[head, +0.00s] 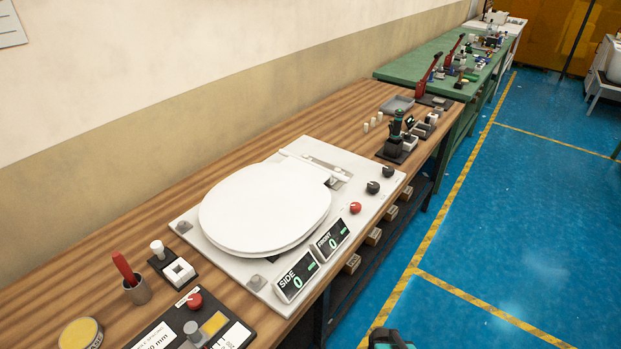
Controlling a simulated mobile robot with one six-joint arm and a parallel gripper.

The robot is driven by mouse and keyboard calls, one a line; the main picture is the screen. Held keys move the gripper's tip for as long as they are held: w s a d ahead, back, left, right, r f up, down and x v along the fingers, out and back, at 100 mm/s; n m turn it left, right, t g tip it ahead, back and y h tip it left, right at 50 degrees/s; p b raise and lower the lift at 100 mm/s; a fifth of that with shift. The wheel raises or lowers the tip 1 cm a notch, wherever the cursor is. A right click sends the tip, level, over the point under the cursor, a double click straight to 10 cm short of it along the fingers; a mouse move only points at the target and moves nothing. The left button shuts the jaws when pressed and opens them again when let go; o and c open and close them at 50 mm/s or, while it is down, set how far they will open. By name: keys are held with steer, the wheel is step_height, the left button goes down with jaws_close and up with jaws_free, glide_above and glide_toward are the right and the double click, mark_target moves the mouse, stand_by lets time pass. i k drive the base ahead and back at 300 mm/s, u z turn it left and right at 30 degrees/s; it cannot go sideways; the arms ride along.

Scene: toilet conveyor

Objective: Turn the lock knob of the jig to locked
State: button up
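The jig (201,231) is a pale flat plate on the wooden bench, with a white toilet seat (262,205) lying on it. Along its right edge are a red knob (355,208), a black knob (373,187) and another black knob (388,172). Their labels are too small to read, so I cannot tell which is the lock knob or how it is set. Two displays, SIDE (296,278) and FRONT (332,240), each read 0. My gripper is not in view; only a teal and dark part of mine shows at the bottom edge.
A black panel with another red knob (194,301) lies at the front left, near a cup with a red-handled tool (136,289). A dark fixture (397,138) stands beyond the jig. Small boxes (374,236) sit below the bench edge. The blue floor (480,230) at right is clear.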

mark_target(356, 208)
steer(key=z, duration=0.1)
steer(key=k, duration=1.45)
steer(key=u, duration=0.4)
steer(key=i, duration=1.05)
steer(key=u, duration=0.05)
